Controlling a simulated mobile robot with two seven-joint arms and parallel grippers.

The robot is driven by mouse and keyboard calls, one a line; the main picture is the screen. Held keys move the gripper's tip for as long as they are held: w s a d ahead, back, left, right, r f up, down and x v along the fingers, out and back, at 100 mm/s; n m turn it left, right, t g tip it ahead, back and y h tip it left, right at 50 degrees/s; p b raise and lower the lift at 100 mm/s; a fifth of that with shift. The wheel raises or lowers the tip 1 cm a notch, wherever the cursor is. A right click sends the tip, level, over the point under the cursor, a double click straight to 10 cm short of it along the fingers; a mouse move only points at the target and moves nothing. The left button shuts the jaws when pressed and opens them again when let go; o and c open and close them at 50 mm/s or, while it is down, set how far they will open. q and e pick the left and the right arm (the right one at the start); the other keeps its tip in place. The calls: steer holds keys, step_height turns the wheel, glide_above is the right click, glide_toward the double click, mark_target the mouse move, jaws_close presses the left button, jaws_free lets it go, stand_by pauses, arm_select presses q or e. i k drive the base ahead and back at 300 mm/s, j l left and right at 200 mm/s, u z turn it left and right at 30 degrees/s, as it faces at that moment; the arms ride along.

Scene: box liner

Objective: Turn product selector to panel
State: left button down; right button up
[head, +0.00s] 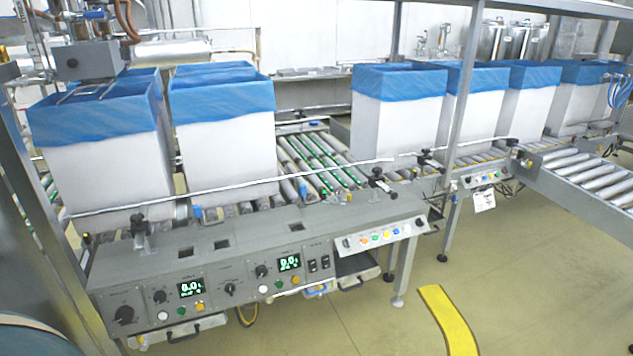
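A grey control panel (225,288) runs along the front of the conveyor. It carries several black rotary knobs: a large one (124,315) at the far left, a small one (160,296) left of the left green display, one (231,290) in the middle, and one (261,271) left of the right green display. A smaller button box (380,236) at the panel's right end has a dark knob (348,243) at its left. The labels are too small to read, so I cannot tell which knob is the product selector. Neither of my grippers shows.
White boxes with blue liners (221,95) stand on the roller conveyor (325,160) behind the panel. A thin rail crosses in front of them. A roller table (590,172) extends at the right. The floor before the panel is clear, with a yellow stripe (446,318).

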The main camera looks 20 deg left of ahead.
mark_target(231, 287)
steer(key=u, duration=1.45)
